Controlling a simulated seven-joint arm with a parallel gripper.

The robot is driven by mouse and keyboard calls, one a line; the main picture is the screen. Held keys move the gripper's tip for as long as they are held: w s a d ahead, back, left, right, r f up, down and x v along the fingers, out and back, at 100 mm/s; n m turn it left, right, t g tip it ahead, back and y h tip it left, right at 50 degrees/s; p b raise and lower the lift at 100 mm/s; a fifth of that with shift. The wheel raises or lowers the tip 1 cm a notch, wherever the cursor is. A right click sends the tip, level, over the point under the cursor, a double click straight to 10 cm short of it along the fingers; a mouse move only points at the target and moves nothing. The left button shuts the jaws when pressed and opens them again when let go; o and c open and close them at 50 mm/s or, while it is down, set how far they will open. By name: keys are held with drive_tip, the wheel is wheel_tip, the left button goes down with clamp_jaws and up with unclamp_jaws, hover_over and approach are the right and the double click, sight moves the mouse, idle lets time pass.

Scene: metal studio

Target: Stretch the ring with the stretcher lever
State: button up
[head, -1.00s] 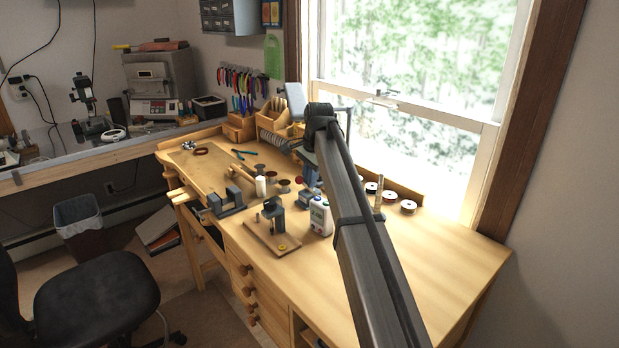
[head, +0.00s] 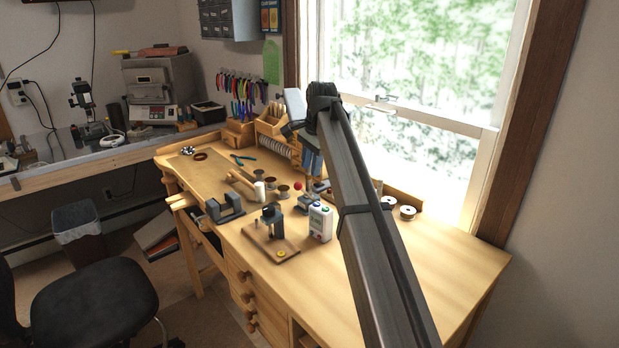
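My arm reaches from the bottom right to above the back of the bench. My gripper (head: 313,168) hangs near its end, pointing down; its fingers are too small and dark to tell open from shut. A small dark metal tool (head: 271,218) stands upright on a wooden board (head: 262,243), with a small yellow round piece (head: 281,253) at the board's front. A small device with a red ball (head: 297,186) stands below my gripper, partly hidden by the white bottle. I cannot tell surely which is the stretcher, and I cannot make out a ring.
The white bottle (head: 320,222) stands just left of my arm. A grey vise-like tool (head: 226,208) sits at the bench's front edge, with several spools (head: 283,191) behind it. Plier racks line the back. The bench (head: 440,262) is clear on the right.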

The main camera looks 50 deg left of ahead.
wheel_tip(320, 180, up, 7)
hover_over(308, 195)
drive_tip(key=d, duration=0.3)
drive_tip(key=shift+w+a+f, duration=0.2)
drive_tip(key=shift+a, duration=0.05)
drive_tip(key=shift+o, duration=0.7)
drive_tip(key=shift+s, duration=0.1)
drive_tip(key=shift+o, duration=0.4)
drive_tip(key=s+a+f+n, duration=0.1)
drive_tip(key=s+a, duration=0.2)
drive_tip(key=s, duration=0.4)
drive_tip(key=shift+a+f, duration=0.15)
drive_tip(key=shift+f, duration=0.05)
drive_tip(key=s+f, duration=0.3)
drive_tip(key=s, duration=0.2)
drive_tip(key=w+f+m+t, duration=0.1)
drive_tip(key=w+f, duration=0.2)
drive_tip(key=f, duration=0.1)
drive_tip(key=w+f+t+h, duration=0.1)
drive_tip(key=w+f+t, duration=0.1)
drive_tip(key=w+f, duration=0.2)
drive_tip(key=w+f+m+t, duration=0.1)
drive_tip(key=w+f, duration=0.2)
drive_tip(key=f, duration=0.1)
drive_tip(key=shift+w+m+t+h, duration=0.2)
drive_tip(key=shift+m+t+h, duration=0.1)
drive_tip(key=shift+t, duration=0.1)
drive_tip(key=shift+c, duration=0.2)
clamp_jaws()
